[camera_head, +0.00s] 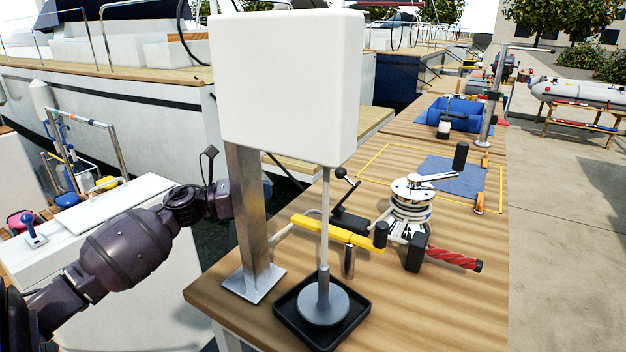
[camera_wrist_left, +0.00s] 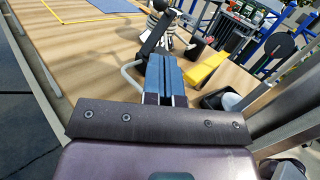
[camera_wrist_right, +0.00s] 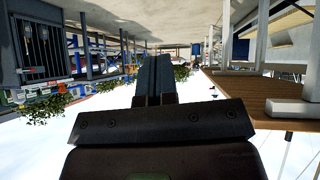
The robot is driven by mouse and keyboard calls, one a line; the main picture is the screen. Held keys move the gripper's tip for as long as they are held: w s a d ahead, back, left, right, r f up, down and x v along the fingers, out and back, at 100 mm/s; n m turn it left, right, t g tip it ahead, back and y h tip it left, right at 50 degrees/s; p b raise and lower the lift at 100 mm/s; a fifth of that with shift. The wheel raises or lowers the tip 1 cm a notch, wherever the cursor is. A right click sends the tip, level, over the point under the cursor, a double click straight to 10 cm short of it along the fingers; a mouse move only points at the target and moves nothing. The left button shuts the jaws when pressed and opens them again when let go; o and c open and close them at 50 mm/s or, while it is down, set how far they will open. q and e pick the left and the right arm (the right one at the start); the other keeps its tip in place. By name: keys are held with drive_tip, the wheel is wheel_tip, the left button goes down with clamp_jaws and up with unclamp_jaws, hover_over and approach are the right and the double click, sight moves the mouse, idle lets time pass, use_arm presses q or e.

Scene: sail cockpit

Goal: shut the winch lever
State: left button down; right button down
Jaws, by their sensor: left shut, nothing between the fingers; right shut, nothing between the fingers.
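The silver winch (camera_head: 412,208) stands on the wooden bench. A silver arm with a black upright grip (camera_head: 461,156) reaches from its top to the right. Left of the winch, a black lever with a ball knob (camera_head: 340,172) slants up from a black base (camera_head: 350,222); I cannot tell which one is called the winch lever. My left gripper (camera_wrist_left: 165,58) is shut and empty, pointing toward the black lever (camera_wrist_left: 154,38) and apparently short of it. In the head view its fingers are hidden behind the metal post. My right gripper (camera_wrist_right: 155,58) is shut and empty, away from the bench.
A metal post (camera_head: 248,220) and a white panel (camera_head: 288,85) on a rod stand at the near left of the bench. The rod's base sits in a black tray (camera_head: 287,318). A yellow bar (camera_head: 338,230) and red rope (camera_head: 455,259) lie near the winch. The front right bench is clear.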

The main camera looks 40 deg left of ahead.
use_arm(q)
drive_tip(key=b+x, duration=0.2)
drive_tip(key=x, duration=1.2)
use_arm(e)
drive_tip(key=shift+w+a+f+n, duration=0.2)
drive_tip(key=shift+w+a+n, duration=0.1)
drive_tip(key=shift+w, duration=0.1)
drive_tip(key=shift+r, duration=0.1)
